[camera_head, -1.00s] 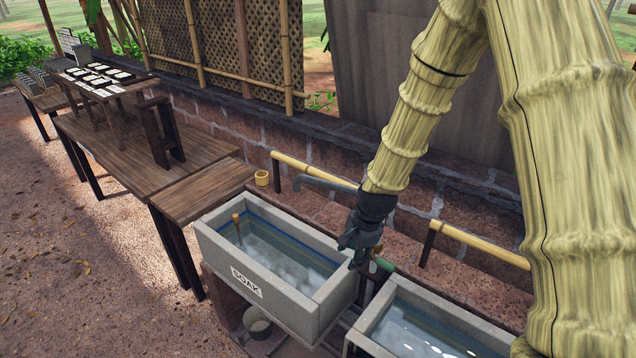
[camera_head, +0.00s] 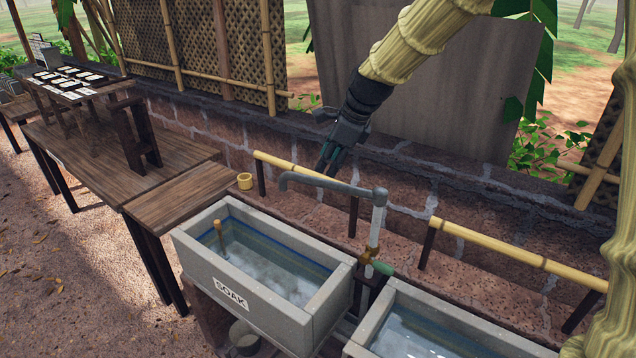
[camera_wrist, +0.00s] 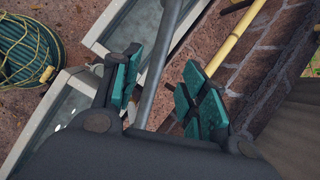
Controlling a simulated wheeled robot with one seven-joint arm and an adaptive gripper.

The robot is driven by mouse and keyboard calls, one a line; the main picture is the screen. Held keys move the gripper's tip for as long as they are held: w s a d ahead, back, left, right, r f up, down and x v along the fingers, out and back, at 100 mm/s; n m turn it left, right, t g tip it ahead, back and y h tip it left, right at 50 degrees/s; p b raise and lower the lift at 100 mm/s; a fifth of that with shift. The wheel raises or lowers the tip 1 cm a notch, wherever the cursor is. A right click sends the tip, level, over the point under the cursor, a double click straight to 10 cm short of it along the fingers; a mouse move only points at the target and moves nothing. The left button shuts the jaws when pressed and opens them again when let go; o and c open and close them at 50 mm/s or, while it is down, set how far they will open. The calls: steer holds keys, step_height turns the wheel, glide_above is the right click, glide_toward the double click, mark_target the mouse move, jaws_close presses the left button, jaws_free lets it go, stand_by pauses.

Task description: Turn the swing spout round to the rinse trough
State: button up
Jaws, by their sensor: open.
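The swing spout (camera_head: 338,187) is a grey pipe on an upright standpipe (camera_head: 376,225). Its arm points left, its bent tip over the back of the SOAK trough (camera_head: 232,294). The trough on the right (camera_head: 395,350), label not visible, holds water and appears to be the rinse trough. My gripper (camera_head: 327,162) is open, fingers pointing down, close to the spout's arm in the head view. In the wrist view the spout (camera_wrist: 161,55) runs between the spread fingers of my gripper (camera_wrist: 163,92). I cannot tell whether they touch it.
A bamboo rail (camera_head: 480,248) runs along the low stone wall behind the troughs. A brass valve with a green handle (camera_head: 382,267) sits low on the standpipe. A coiled green hose (camera_wrist: 28,50) shows in the wrist view.

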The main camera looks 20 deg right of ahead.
mark_target(319, 179)
steer(key=shift+p+x, duration=1.25)
steer(key=shift+x, duration=3.4)
steer(key=shift+c, duration=0.3)
jaws_close()
